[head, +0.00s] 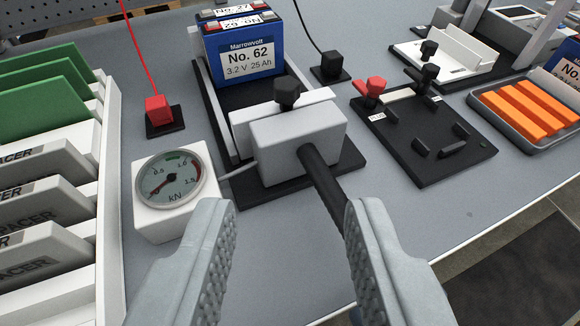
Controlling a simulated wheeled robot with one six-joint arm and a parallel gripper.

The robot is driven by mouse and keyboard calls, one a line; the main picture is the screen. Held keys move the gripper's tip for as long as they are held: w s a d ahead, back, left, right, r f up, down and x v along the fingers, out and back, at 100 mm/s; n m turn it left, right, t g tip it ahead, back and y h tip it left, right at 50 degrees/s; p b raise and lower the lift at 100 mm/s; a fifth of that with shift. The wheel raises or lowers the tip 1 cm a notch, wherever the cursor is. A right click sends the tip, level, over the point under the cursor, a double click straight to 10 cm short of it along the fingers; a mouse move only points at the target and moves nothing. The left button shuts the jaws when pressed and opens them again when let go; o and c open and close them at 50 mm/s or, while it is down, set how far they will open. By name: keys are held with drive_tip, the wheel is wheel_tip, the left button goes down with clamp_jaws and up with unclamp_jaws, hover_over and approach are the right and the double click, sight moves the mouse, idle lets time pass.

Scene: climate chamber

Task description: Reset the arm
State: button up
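My gripper (288,215) is open in the lower middle of the head view, with its two grey ribbed fingers wide apart and nothing held. A black lever handle (322,176) sticks out of a grey press block (298,138) toward me. A black knob (287,92) tops the block. Behind it a blue battery marked No. 62 (243,55) stands in a black tray, with others behind it.
A force gauge (170,190) stands left of the press. A black terminal board (425,140) and a tray of orange bars (527,108) lie right. The grey table's front edge (480,232) crosses lower right.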

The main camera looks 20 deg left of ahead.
drive_tip(key=s+a+r+m+t+h, duration=0.1)
drive_tip(key=s+a+r+t+h, duration=0.2)
drive_tip(key=r, duration=0.5)
drive_tip(key=s+a+r+t+h, duration=0.1)
drive_tip(key=a+r+t, duration=0.25)
drive_tip(key=r, duration=0.35)
drive_tip(key=s+a+m+g, duration=0.1)
drive_tip(key=s+a, duration=0.3)
drive_tip(key=s, duration=0.3)
drive_tip(key=s+a+r+m+h, duration=0.1)
drive_tip(key=s+a+m, duration=0.1)
drive_tip(key=s+a, duration=0.3)
drive_tip(key=s, duration=0.2)
drive_tip(key=shift+s+r+g, duration=0.2)
drive_tip(key=shift+s+g, duration=0.15)
drive_tip(key=shift+s, duration=0.05)
